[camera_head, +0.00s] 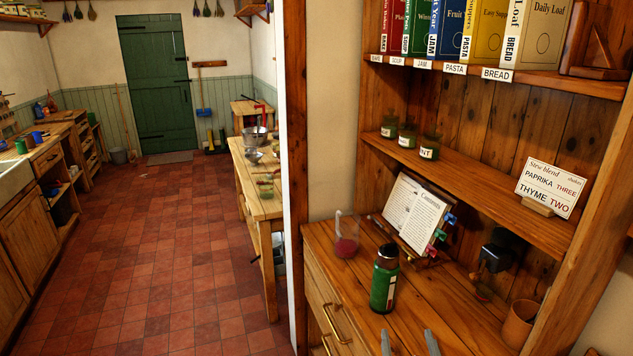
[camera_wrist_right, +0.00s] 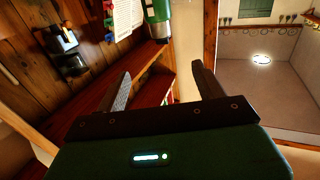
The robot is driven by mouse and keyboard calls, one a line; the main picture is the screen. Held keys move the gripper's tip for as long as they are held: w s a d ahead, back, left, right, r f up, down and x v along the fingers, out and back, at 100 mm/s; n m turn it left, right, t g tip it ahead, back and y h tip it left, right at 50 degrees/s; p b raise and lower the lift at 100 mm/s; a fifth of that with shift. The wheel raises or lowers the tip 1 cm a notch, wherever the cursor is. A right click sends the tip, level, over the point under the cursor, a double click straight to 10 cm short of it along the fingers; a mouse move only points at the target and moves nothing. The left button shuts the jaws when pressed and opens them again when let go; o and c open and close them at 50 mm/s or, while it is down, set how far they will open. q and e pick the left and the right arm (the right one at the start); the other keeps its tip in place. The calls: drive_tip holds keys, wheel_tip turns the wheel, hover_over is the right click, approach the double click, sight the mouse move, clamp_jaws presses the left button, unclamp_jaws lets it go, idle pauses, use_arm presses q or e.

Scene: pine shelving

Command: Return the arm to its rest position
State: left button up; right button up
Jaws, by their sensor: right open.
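My right gripper (camera_head: 408,343) shows at the bottom edge of the head view as two grey fingertips, apart and with nothing between them. They are in front of the wooden counter of the pine shelving (camera_head: 455,310), below the green jar with a dark lid (camera_head: 384,280). In the right wrist view the gripper (camera_wrist_right: 162,88) is open and empty, and the green jar (camera_wrist_right: 158,12) is beyond its fingers at the top. The rest of my right arm is out of the head view. My left gripper is not in view.
A glass with red contents (camera_head: 346,240), an open book on a stand (camera_head: 415,212), a dark grinder (camera_head: 495,250) and a terracotta pot (camera_head: 519,322) are on the counter. Small jars (camera_head: 407,135) and a sign (camera_head: 549,188) stand on the shelf above. The tiled floor (camera_head: 160,265) at left is clear.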

drive_tip(key=s+d+f+n+g, duration=0.1)
drive_tip(key=s+d+f+g, duration=0.1)
drive_tip(key=s+f+g, duration=0.5)
drive_tip(key=s+d+f+n+g+y, duration=0.1)
drive_tip(key=s+f+g, duration=0.25)
drive_tip(key=s, duration=0.75)
drive_tip(key=s+d+f+n+g, duration=0.15)
drive_tip(key=s+f+g, duration=0.3)
drive_tip(key=s, duration=0.45)
wheel_tip(320, 180, down, 32)
drive_tip(key=s+d+f+g, duration=0.1)
drive_tip(key=s+d+f, duration=0.1)
drive_tip(key=s+f, duration=0.7)
drive_tip(key=s+d+f+g, duration=0.1)
drive_tip(key=s+f, duration=0.9)
drive_tip(key=shift+s+d+f, duration=0.3)
drive_tip(key=shift+s+d, duration=0.05)
drive_tip(key=shift+s, duration=0.05)
